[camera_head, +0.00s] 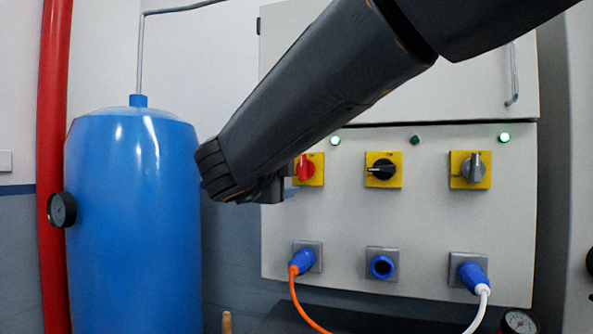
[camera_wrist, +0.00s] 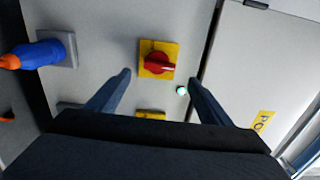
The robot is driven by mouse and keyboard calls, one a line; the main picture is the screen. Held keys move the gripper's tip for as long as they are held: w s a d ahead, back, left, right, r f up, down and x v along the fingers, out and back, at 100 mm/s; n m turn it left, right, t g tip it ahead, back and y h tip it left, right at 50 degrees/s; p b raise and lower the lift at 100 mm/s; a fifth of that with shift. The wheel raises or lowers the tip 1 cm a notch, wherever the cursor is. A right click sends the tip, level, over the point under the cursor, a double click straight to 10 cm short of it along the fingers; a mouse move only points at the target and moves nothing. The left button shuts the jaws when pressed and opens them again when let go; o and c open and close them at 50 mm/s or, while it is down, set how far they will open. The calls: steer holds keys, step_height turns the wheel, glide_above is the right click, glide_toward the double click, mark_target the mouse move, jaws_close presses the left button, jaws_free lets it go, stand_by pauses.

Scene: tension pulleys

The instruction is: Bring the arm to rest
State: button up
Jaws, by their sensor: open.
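My arm reaches in from the upper right in the head view, and my gripper (camera_head: 268,190) is at its lower end, in front of the left side of the grey panel (camera_head: 400,230). The fingers are mostly hidden there. In the wrist view my gripper (camera_wrist: 158,77) is open, with its two fingers apart and nothing between them. The red rotary switch (camera_wrist: 158,64) on its yellow plate shows just beyond the fingertips. That switch (camera_head: 306,168) is partly covered by my arm in the head view. I cannot tell the exact gap between fingers and panel.
A black-handled switch (camera_head: 381,169) and a grey-handled switch (camera_head: 471,169) sit further right. Below are a plug with an orange cable (camera_head: 301,262), an empty blue socket (camera_head: 382,267) and a plug with a white cable (camera_head: 473,276). A blue tank (camera_head: 133,225) and red pipe (camera_head: 53,150) stand left.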

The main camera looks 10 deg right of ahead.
steer(key=shift+s+a, duration=0.35)
steer(key=shift+s, duration=0.15)
steer(key=w+a+f+n+g+y+p, duration=0.1)
steer(key=a+f+n+y, duration=0.3)
steer(key=f+n, duration=0.5)
steer(key=w+a+f+n+g+y, duration=0.1)
steer(key=a+f+n+y, duration=0.1)
steer(key=f+n+y, duration=0.65)
steer(key=s+d+f+n+g+h+p, duration=0.15)
steer(key=s+f+g, duration=0.35)
steer(key=f, duration=0.5)
steer(key=s+d+f+n+g, duration=0.2)
steer(key=s+f+n, duration=0.1)
steer(key=s+f, duration=0.55)
steer(key=s+d+f+n+g, duration=0.1)
steer(key=s+d+f+g, duration=0.2)
steer(key=s, duration=0.4)
steer(key=s+d+f+n+g+h, duration=0.1)
steer(key=s+d+f+n+g, duration=0.1)
steer(key=s, duration=0.5)
step_height(320, 180, down, 2)
steer(key=shift+s+d+f+g, duration=0.2)
steer(key=shift+s+d+g, duration=0.15)
steer(key=shift+d+g, duration=0.2)
